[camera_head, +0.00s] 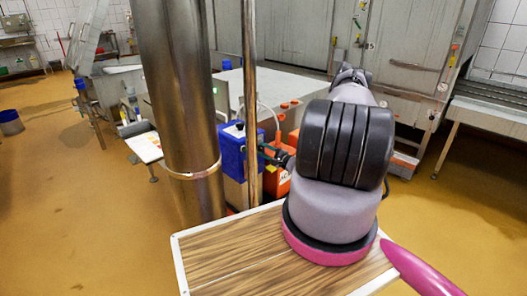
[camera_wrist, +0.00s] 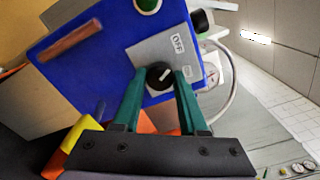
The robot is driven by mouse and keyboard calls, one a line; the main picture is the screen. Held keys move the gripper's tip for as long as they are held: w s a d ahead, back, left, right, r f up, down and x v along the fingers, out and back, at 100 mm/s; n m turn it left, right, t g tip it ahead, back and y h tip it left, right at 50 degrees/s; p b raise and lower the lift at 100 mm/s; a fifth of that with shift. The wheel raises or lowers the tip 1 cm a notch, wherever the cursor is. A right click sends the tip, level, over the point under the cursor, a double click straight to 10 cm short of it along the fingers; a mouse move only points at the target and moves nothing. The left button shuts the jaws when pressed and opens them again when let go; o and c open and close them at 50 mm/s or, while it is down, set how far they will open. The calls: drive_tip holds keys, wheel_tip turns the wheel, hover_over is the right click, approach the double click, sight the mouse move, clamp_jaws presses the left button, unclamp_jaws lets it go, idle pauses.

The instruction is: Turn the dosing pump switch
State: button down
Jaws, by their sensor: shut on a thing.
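The blue dosing pump (camera_head: 231,152) stands behind the steel pipes in the head view. It fills the upper part of the wrist view (camera_wrist: 90,60), tilted in the picture. A grey panel on it carries a black round switch (camera_wrist: 160,76) with a white pointer mark slanting up and right. An "OFF" label (camera_wrist: 178,43) lies up and right of the switch, and a second small label (camera_wrist: 186,71) lies to its right, too small to read surely. My gripper (camera_wrist: 161,79) has its green fingers on either side of the switch, shut on it. In the head view my gripper (camera_head: 270,154) reaches the pump's right side.
A thick steel pipe (camera_head: 177,90) and a thin one (camera_head: 250,90) stand in front of the pump. Orange containers (camera_head: 279,181) stand beside and below it. A pale hose (camera_wrist: 228,85) curves near my right finger. A wooden-topped surface (camera_head: 235,255) lies under my arm.

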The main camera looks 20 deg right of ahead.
drive_tip(key=shift+c, duration=2.3)
unclamp_jaws()
drive_tip(key=shift+s, duration=0.15)
drive_tip(key=v, duration=1)
drive_tip(key=shift+s, duration=0.3)
drive_tip(key=shift+d, duration=0.1)
idle(3.4)
